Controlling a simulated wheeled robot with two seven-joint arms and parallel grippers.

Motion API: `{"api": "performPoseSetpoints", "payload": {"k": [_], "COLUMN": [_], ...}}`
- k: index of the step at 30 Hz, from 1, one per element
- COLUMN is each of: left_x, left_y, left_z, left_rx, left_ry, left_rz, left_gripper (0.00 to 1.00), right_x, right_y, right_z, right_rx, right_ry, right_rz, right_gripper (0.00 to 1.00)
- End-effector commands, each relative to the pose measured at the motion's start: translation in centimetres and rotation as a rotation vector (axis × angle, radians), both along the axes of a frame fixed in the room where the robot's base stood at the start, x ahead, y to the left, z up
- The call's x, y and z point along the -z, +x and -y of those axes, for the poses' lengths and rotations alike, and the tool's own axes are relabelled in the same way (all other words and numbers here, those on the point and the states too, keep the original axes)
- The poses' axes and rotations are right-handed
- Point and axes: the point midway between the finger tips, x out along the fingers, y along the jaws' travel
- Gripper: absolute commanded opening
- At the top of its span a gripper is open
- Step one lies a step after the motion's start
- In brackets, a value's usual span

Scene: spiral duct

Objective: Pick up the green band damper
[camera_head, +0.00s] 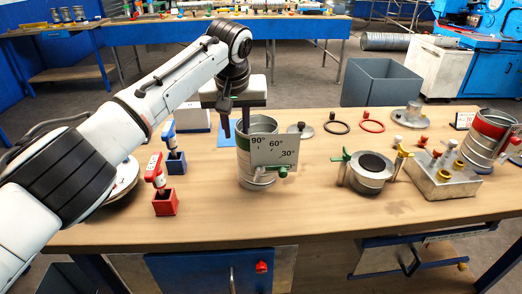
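The green band damper (243,142) is an upright metal cylinder near the middle of the table. A white plate marked 90°, 60° and 30° (275,150) is on its front, with a green handle (270,170) below. My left gripper (236,128) points down at the top left of the damper. Its fingers are apart, one left of the rim and one over or inside the top opening. I cannot tell whether they touch the wall. My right gripper is not in view.
A damper with a red band (490,128) stands at the right by a metal block with brass knobs (440,182). A round flanged part (368,180) with green and yellow clamps is nearer. Red (164,203) and blue (176,163) holders stand left. Front centre is clear.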

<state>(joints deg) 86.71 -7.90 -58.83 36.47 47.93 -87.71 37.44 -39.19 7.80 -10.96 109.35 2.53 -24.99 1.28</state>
Motion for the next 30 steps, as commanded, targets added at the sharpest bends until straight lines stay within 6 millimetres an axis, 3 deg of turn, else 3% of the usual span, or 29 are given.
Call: {"api": "performPoseSetpoints", "payload": {"k": [10, 15, 30], "left_x": [0.95, 0.92, 0.54], "left_y": [0.38, 0.38, 0.43], "left_z": [0.04, 0.04, 0.04], "left_rx": [0.000, 0.001, 0.000], "left_ry": [-0.001, -0.001, -0.001], "left_rz": [0.001, 0.001, 0.004], "left_gripper": [0.24, 0.00, 0.00], "right_x": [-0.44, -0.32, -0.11], "right_y": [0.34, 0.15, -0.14], "right_z": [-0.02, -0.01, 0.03], "right_rx": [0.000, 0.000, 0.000], "right_ry": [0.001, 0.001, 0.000], "right_rz": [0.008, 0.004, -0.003], "right_gripper": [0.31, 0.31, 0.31]}}
